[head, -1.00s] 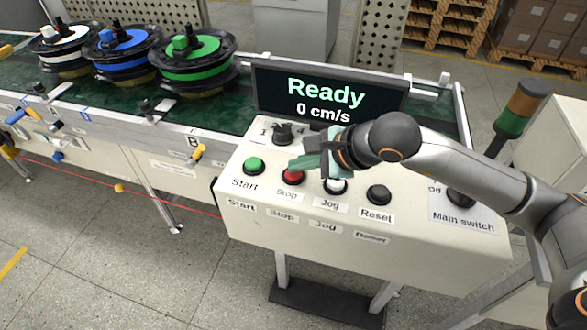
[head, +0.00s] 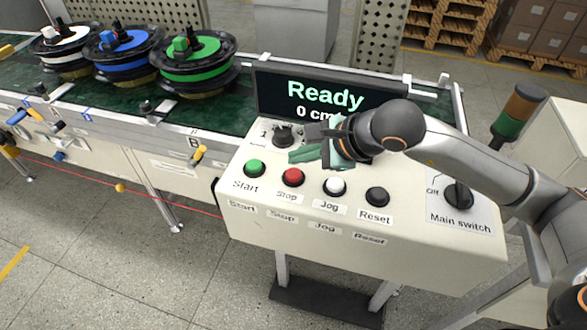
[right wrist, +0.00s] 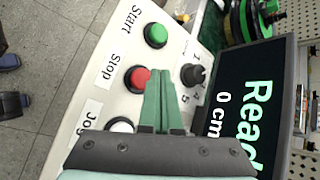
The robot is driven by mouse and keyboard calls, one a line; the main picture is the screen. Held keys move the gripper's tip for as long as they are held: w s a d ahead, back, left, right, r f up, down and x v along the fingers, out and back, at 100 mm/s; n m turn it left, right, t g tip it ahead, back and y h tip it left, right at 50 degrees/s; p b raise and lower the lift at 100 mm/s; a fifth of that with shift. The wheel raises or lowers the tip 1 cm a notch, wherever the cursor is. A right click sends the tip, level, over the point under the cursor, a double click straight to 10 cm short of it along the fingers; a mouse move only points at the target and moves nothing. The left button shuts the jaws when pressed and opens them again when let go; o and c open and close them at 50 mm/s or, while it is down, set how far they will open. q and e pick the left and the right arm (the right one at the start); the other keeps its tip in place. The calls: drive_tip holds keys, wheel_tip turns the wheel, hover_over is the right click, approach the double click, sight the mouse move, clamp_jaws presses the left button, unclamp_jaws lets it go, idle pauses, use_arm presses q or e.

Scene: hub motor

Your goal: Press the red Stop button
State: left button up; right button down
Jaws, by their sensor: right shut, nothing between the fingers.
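The red Stop button (head: 293,178) is on the sloping white control panel (head: 330,245), between the green Start button (head: 254,168) and the white Jog button (head: 335,186). My right gripper (head: 292,157) is shut and empty, its green fingertips above and behind the Stop button in the head view. In the right wrist view the shut fingers (right wrist: 162,85) point past the right side of the red button (right wrist: 137,78), and a gap to it cannot be judged there. The display (head: 325,97) reads "Ready" and its speed line is partly hidden by my gripper. My left gripper is not in view.
A black Reset button (head: 377,197) and the main switch (head: 457,196) are to the right on the panel. A rotary knob (head: 283,136) is just behind the fingertips. The conveyor (head: 130,105) carries several spools. A signal lamp (head: 517,115) stands at right.

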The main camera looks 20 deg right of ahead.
sight(299, 175)
wheel_tip(299, 175, up, 4)
drive_tip(key=shift+r+p, duration=0.1)
drive_tip(key=shift+p, duration=0.8)
